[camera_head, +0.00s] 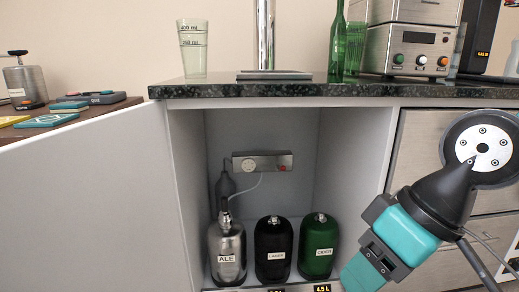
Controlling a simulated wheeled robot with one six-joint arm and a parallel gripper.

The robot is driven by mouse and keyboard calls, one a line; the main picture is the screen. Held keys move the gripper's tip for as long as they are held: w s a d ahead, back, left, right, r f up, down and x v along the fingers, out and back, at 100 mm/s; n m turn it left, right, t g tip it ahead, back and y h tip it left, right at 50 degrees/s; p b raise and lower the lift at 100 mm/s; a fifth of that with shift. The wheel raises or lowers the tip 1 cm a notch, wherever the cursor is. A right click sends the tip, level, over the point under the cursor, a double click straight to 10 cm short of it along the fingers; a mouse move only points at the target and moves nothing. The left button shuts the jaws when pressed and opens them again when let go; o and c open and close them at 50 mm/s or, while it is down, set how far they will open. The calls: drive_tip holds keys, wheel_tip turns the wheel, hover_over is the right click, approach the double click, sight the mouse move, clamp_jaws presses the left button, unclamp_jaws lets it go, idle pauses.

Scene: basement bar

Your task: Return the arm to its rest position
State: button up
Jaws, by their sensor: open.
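My gripper (368,268) is at the lower right of the head view, on the teal and dark grey end of my arm. It points down and left, in front of the right side of the open cabinet. It is open, its lower end runs close to the bottom picture edge, and I see nothing held in it. My arm bends at a round grey joint in front of the drawers.
The open cabinet holds kegs labelled ALE (227,252), LAGER (273,250) and CIDER (318,247). Its white door (90,200) stands open at left. The dark counter (290,90) above bears a measuring glass (193,50), a green bottle (337,45) and a metal machine (408,48).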

drive_tip(key=s+d+r+g+p, duration=0.1)
drive_tip(key=s+d+r+p, duration=0.1)
drive_tip(key=s, duration=0.3)
wheel_tip(320, 180, up, 36)
drive_tip(key=p, duration=3.6)
drive_tip(key=shift+w+a+r+h, duration=0.15)
drive_tip(key=shift+a+h, duration=0.05)
drive_tip(key=shift+h, duration=0.2)
